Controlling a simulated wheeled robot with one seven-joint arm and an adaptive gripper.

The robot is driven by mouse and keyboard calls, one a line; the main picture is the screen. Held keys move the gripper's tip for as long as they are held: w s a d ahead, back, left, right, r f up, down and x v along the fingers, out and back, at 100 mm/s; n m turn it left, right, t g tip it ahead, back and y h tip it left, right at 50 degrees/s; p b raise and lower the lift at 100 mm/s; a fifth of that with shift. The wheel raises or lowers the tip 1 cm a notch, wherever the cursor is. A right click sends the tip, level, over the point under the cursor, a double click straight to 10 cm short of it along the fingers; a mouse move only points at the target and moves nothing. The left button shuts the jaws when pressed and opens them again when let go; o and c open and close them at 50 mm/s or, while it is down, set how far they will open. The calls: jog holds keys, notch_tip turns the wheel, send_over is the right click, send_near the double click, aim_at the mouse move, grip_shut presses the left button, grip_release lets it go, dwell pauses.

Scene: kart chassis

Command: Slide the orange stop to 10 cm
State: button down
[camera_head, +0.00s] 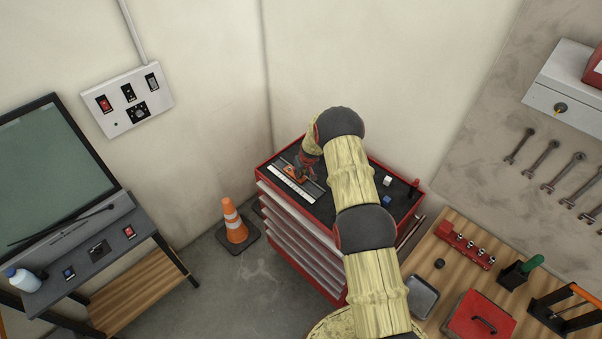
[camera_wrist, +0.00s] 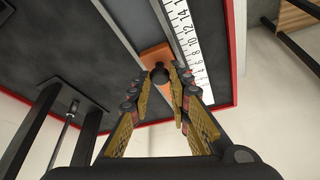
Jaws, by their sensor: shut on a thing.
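The orange stop (camera_wrist: 151,54) sits on a grey rail (camera_wrist: 168,22) beside a white numbered scale (camera_wrist: 188,37). My gripper (camera_wrist: 161,75) is shut on the stop's dark knob. In the head view the orange stop (camera_head: 293,176) shows in part at my gripper (camera_head: 301,174), next to the white scale (camera_head: 290,184) on top of the red tool cabinet (camera_head: 339,233).
A white block (camera_head: 388,181), a blue block (camera_head: 386,200) and a red-topped upright piece (camera_head: 413,187) stand on the right of the cabinet top. The walls meet behind the cabinet. A traffic cone (camera_head: 234,222) stands on the floor to its left.

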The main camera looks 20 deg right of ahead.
jog(key=s+b, duration=0.1)
jog(key=s+d+b, duration=0.1)
jog(key=b, duration=0.1)
jog(key=shift+f, duration=0.15)
jog(key=shift+s+d+r+b, duration=0.1)
jog(key=shift+s+d+b, duration=0.05)
jog(key=shift+s+b, duration=0.35)
jog(key=shift+s+d+r+b, duration=0.1)
jog(key=shift+s+d+b, duration=0.05)
jog(key=shift+s+b, duration=0.3)
jog(key=c, duration=1.7)
grip_release()
jog(key=shift+o, duration=0.2)
jog(key=v, duration=1.2)
